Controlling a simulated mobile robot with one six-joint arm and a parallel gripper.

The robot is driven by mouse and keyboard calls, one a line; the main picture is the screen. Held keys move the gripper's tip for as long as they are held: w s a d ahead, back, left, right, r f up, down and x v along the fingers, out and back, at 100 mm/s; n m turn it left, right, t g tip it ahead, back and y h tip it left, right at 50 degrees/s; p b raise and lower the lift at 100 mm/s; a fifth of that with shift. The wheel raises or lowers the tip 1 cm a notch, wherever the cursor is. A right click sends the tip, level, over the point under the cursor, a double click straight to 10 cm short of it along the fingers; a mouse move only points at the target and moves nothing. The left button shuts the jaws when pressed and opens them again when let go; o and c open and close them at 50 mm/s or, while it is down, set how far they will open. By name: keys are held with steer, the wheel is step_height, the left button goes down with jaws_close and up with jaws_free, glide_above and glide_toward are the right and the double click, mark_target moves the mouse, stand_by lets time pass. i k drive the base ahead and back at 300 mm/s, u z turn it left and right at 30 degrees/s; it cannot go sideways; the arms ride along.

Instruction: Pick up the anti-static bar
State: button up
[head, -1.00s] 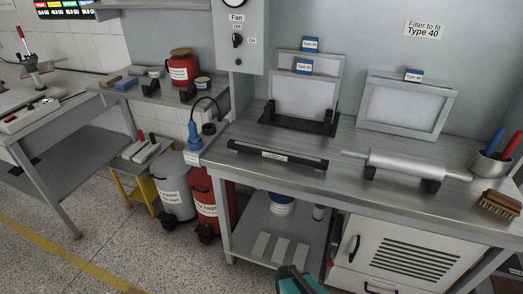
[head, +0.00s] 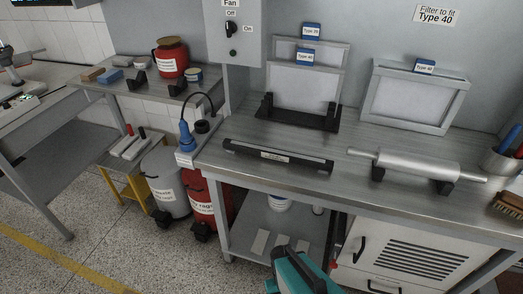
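The anti-static bar, a long black bar with a small white label (head: 300,162), lies near the front edge of the grey workbench (head: 330,178), left of the roller. It lies slightly slanted, lower at its right end. A teal and black part (head: 298,272) of my own arm shows at the bottom of the head view, below the bench front and apart from the bar. My gripper's fingertips are not visible.
A metal roller (head: 415,163) rests on black supports to the right. Framed filters (head: 303,90) stand in a black holder behind the bar. A blue plug with a cable (head: 186,135) stands at the bench's left end. Bins (head: 166,186) stand on the floor at left.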

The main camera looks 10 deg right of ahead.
mark_target(324, 166)
steer(key=u, duration=0.4)
steer(key=k, duration=1.35)
steer(key=u, duration=0.65)
steer(key=i, duration=0.85)
steer(key=z, duration=0.15)
